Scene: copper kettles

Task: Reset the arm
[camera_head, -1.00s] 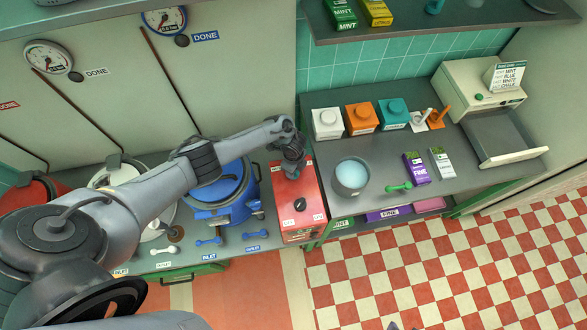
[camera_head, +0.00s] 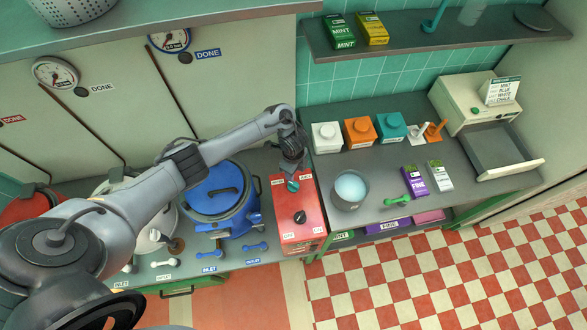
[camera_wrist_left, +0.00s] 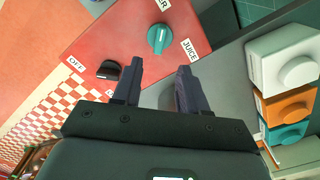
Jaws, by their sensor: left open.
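My left arm (camera_head: 120,205) reaches from the lower left across the counter. Its gripper (camera_head: 293,172) is above the back end of a red control box (camera_head: 297,236). In the left wrist view the gripper (camera_wrist_left: 156,85) is open and nothing is between its fingers. A teal knob (camera_wrist_left: 160,38) on the red box lies just beyond the fingertips, apart from them, near a JUICE label. It also shows in the head view (camera_head: 293,185). A black knob (camera_wrist_left: 108,70) sits beside the left finger, near an OFF label. My right gripper is not in view.
A blue kettle (camera_head: 240,222) stands left of the red box. A grey bowl (camera_head: 351,204) is to its right. White (camera_head: 326,137), orange (camera_head: 360,131) and teal (camera_head: 390,126) canisters stand behind. A shelf (camera_head: 400,48) overhangs the back. The counter's front right (camera_head: 460,196) is fairly clear.

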